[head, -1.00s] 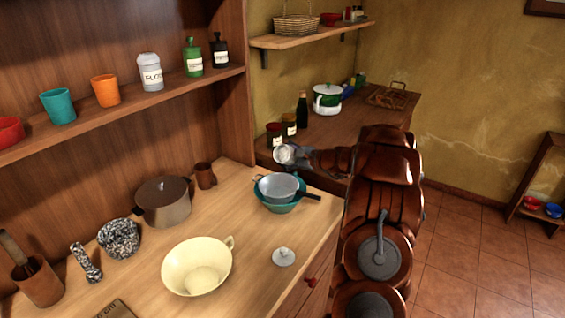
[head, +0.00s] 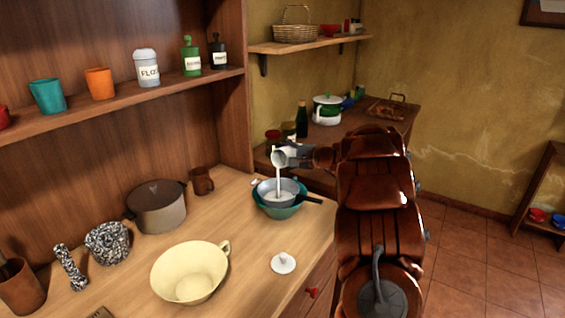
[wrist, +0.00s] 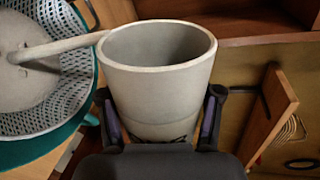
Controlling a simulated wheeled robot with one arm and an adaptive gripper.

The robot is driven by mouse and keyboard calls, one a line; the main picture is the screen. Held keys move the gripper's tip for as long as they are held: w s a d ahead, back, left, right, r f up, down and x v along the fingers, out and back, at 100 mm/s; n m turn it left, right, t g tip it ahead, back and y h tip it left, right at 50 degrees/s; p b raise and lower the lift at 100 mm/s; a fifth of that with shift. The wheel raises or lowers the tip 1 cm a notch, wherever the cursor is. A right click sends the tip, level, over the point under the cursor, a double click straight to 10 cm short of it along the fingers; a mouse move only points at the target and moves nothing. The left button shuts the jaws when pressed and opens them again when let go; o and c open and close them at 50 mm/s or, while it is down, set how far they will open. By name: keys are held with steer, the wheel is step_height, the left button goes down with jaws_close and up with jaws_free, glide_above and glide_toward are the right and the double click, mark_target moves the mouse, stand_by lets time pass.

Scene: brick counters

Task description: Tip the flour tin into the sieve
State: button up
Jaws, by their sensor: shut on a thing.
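My gripper (head: 302,157) is shut on a pale grey tin (head: 280,158), which is tilted above the sieve. In the wrist view the tin (wrist: 160,85) stands between the two fingers with its open rim toward the sieve. A pale stream (head: 278,185) runs from its mouth down into the sieve. The grey sieve (head: 294,188), with a dark handle to the right, sits in a teal bowl (head: 271,210). In the wrist view the perforated sieve (wrist: 75,88) holds a pale heap (wrist: 25,75), and the teal rim (wrist: 75,125) shows around it.
A white lid (head: 283,263) lies on the counter in front of the teal bowl. A cream bowl (head: 190,272), a brown pot (head: 157,207) and a brown mug (head: 202,181) stand to the left. A shelf (head: 120,108) holds cups and a tin labelled flour (head: 147,68).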

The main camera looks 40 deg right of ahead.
steer(key=shift+s+a+r+n+h+b, duration=0.15)
steer(key=shift+n+b, duration=0.35)
steer(key=shift+b, duration=1.15)
steer(key=shift+w+a+r+n+h+b, duration=0.1)
steer(key=shift+r+n+h+b, duration=0.3)
steer(key=shift+b, duration=1.3)
steer(key=shift+s+a+r+n+h+b, duration=0.1)
steer(key=shift+n+b, duration=0.5)
steer(key=shift+b, duration=1.05)
steer(key=shift+r+n+t+b, duration=0.25)
steer(key=shift+n+t+b, duration=0.05)
steer(key=shift+b, duration=0.35)
